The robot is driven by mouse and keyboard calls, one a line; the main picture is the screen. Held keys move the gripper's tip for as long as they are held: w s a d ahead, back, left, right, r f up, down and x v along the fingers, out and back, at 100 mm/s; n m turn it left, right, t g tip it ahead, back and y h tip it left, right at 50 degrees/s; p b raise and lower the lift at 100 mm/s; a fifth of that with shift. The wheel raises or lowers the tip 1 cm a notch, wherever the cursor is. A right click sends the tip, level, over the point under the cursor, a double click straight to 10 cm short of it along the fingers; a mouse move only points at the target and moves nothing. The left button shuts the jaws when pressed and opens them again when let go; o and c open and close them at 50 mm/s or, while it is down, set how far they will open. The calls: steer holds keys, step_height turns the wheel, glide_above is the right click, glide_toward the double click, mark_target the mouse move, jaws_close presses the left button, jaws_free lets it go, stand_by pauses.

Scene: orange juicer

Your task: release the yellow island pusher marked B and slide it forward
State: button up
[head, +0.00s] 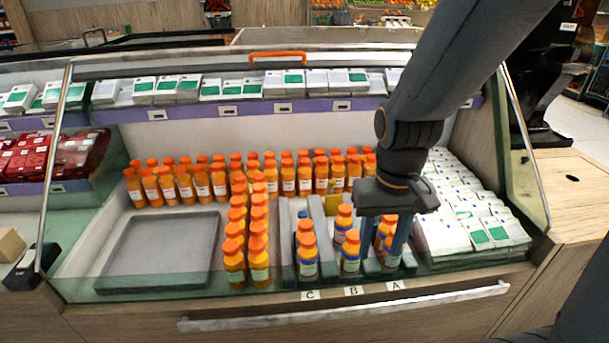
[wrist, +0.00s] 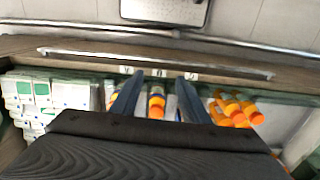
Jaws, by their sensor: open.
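The yellow pusher (head: 332,203) shows as a small patch at the back of the middle lane, above the label B (head: 354,291); its rest is hidden by bottles and dividers. Orange-capped bottles (head: 350,254) stand in front of it in that lane. My gripper (head: 383,250) is open and points down over the right-hand lanes, in front and to the right of the pusher in the picture. In the wrist view my open fingers (wrist: 159,84) lie on either side of a bottle (wrist: 156,103). I cannot tell if they touch anything; the pusher is not visible there.
Lanes with dividers have bottles at C (head: 310,295) and A (head: 395,285). Rows of orange bottles (head: 255,240) stand left, white-green cartons (head: 470,225) right. A grey tray (head: 160,250) is empty. A metal handle bar (head: 345,306) and glass front edge the case.

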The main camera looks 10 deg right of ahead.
steer(key=w+f+m+t+h+p, duration=0.15)
steer(key=w+m, duration=0.25)
steer(key=w, duration=1.8)
steer(key=m+t+h+p, duration=0.2)
steer(key=m, duration=0.2)
glide_toward(332, 181)
steer(key=shift+m+g+y, duration=0.25)
steer(key=shift+m, duration=0.05)
steer(key=shift+w+p+x, duration=0.1)
steer(key=shift+p+x, duration=0.15)
steer(key=shift+x, duration=1.75)
steer(key=shift+w+p+x, duration=0.15)
steer(key=shift+p+x, duration=0.05)
steer(key=shift+x, duration=1.75)
steer(key=shift+d+r, duration=0.1)
steer(key=shift+d, duration=0.05)
jaws_close()
